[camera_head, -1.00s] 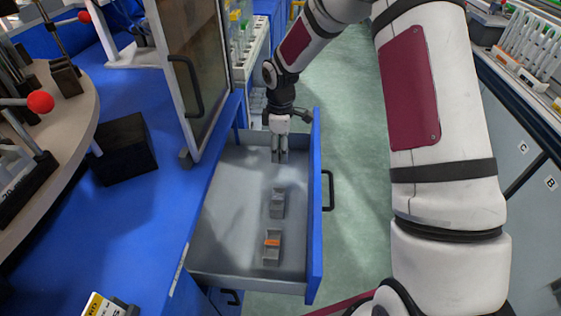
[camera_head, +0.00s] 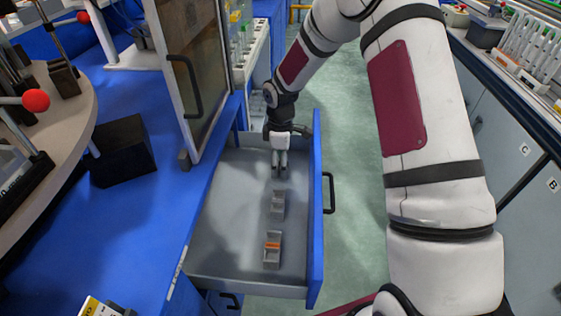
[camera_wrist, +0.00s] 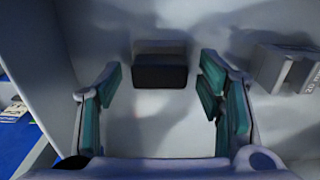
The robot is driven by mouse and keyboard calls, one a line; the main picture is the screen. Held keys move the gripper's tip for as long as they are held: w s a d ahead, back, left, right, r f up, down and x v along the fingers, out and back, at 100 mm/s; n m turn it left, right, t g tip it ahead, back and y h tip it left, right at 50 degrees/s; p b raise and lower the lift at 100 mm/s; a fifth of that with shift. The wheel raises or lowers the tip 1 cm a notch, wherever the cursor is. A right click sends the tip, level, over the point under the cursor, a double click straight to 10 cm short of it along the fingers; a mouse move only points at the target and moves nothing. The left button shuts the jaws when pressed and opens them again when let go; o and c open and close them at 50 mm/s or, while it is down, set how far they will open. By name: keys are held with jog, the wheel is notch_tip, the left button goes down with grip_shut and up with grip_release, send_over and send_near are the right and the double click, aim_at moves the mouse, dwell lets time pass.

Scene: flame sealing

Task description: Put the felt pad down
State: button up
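A dark block that looks like the felt pad (camera_wrist: 160,70) rests on the pale drawer floor in the wrist view, between and beyond my fingertips. My gripper (camera_wrist: 160,80) is open, its teal-padded fingers spread with clear gaps on both sides of the block. In the head view my gripper (camera_head: 279,172) points down inside the open drawer (camera_head: 225,215), near its far end. The dark block cannot be made out there.
Two small grey holders stand in the drawer nearer the camera: one plain (camera_head: 277,205), one with an orange band (camera_head: 272,249). A grey holder (camera_wrist: 285,68) shows at the wrist view's right. The drawer's left floor is clear. A glass-paned door (camera_head: 195,75) stands to the left.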

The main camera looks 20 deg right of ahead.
jog(key=shift+f+b, duration=0.15)
jog(key=shift+b, duration=0.15)
notch_tip(320, 180, up, 13)
jog(key=p, duration=0.3)
jog(key=s+d+r+m+h, duration=0.1)
jog(key=s+r+m, duration=0.2)
jog(key=s+r, duration=0.65)
jog(key=s+d+r+m, duration=0.1)
jog(key=s+r+m, duration=0.3)
jog(key=s+r, duration=0.65)
jog(key=s+a+m+t+y, duration=0.1)
jog(key=s+m, duration=0.5)
jog(key=s, duration=1.5)
jog(key=shift+s+f+m, duration=0.15)
jog(key=shift+f+m, duration=0.2)
jog(key=shift+m, duration=0.05)
